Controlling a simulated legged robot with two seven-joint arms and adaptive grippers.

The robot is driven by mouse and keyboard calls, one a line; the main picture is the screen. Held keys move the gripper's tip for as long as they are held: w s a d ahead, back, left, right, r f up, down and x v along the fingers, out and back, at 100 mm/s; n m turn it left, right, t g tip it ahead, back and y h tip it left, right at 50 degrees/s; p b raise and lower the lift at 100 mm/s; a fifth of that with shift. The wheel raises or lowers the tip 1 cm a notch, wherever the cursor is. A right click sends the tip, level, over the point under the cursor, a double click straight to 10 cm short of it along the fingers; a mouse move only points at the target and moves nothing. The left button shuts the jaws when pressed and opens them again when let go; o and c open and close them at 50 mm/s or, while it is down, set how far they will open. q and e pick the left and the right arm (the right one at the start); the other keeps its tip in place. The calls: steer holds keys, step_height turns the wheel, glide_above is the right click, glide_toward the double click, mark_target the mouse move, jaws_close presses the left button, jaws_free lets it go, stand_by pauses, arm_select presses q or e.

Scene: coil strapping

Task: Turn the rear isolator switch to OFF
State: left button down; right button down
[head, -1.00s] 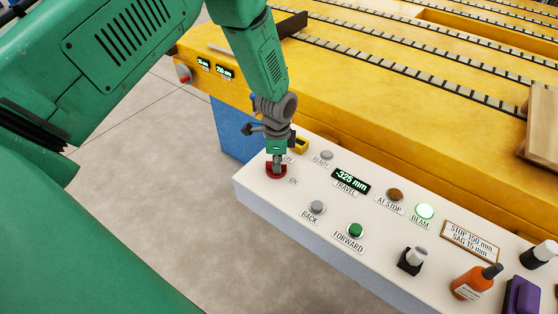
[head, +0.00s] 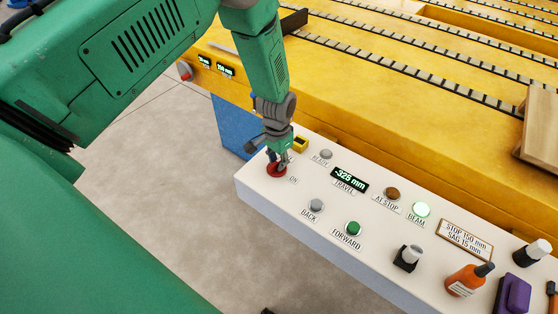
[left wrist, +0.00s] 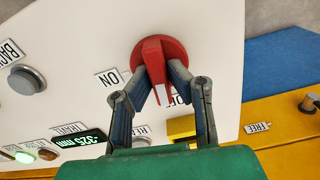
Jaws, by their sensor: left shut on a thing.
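The red isolator switch (head: 275,171) is a round rotary switch at the far left end of the white console. The left wrist view shows its red handle (left wrist: 152,62) with a white-tipped pointer. My left gripper (head: 279,160) reaches down onto it and is shut on the handle, one finger on each side in the left wrist view (left wrist: 162,80). There the pointer is aimed down the picture, toward the partly hidden OFF label (left wrist: 178,98). The ON label (left wrist: 108,78) lies to the left of the handle. My right gripper is not in view.
The white console (head: 265,195) carries a travel display (head: 350,180), several buttons, an orange bottle (head: 468,281) and a purple object (head: 514,293). A small yellow block (head: 300,143) sits close to the gripper. The yellow machine (head: 400,100) stands behind.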

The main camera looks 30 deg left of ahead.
mark_target(275, 162)
arm_select(q)
steer(key=shift+s+a+f+n, duration=0.15)
steer(key=shift+s+n, duration=0.1)
steer(key=shift+n, duration=0.35)
steer(key=shift+s, duration=0.15)
steer(key=c, duration=1.5)
jaws_free()
steer(key=shift+c, duration=0.2)
steer(key=shift+w+r, duration=0.25)
steer(key=shift+r, duration=0.3)
step_height(275, 162, up, 11)
steer(key=shift+s, duration=0.15)
